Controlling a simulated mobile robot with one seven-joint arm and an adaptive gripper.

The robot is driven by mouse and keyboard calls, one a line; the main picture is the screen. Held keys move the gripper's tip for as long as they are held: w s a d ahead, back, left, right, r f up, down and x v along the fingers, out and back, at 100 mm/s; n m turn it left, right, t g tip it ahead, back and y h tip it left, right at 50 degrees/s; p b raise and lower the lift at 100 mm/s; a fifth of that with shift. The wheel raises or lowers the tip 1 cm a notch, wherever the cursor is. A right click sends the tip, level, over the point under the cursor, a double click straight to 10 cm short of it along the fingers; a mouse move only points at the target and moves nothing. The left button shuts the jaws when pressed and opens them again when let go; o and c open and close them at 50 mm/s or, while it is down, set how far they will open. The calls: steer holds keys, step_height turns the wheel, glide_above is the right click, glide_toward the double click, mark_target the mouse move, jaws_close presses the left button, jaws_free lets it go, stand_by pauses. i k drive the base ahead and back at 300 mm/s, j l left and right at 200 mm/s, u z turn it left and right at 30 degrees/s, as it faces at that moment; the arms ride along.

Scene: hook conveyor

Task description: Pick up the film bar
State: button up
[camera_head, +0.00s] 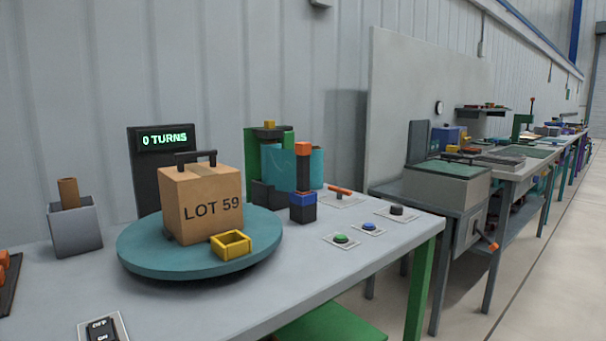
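An upright dark bar with an orange top (303,165), which may be the film bar, stands on the table (345,290) right of the turntable (150,265). Its lower part is a blue and black block, and it looks upright. Behind it are a green and dark stand (254,152) and a teal roll (317,168), partly hidden by the bar. The turntable carries a cardboard box (202,205) marked LOT 59, with a black handle, and a yellow open frame (231,245). My gripper is not in view.
A display (165,139) reads 0 TURNS. A grey holder with a brown tube (68,193) stands at left. An OFF/ON switch (104,330), green button (341,239), blue button (369,228), black button (396,211) and orange-handled lever (340,191) are on the table. More benches stretch right.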

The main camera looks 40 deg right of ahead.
mark_target(303, 150)
steer(key=z, duration=1.15)
steer(key=i+z, duration=0.15)
steer(key=z, duration=0.2)
steer(key=i+j+z, duration=0.1)
steer(key=z, duration=0.3)
steer(key=i+j+z, duration=0.1)
steer(key=z, duration=0.25)
steer(key=i+j, duration=0.15)
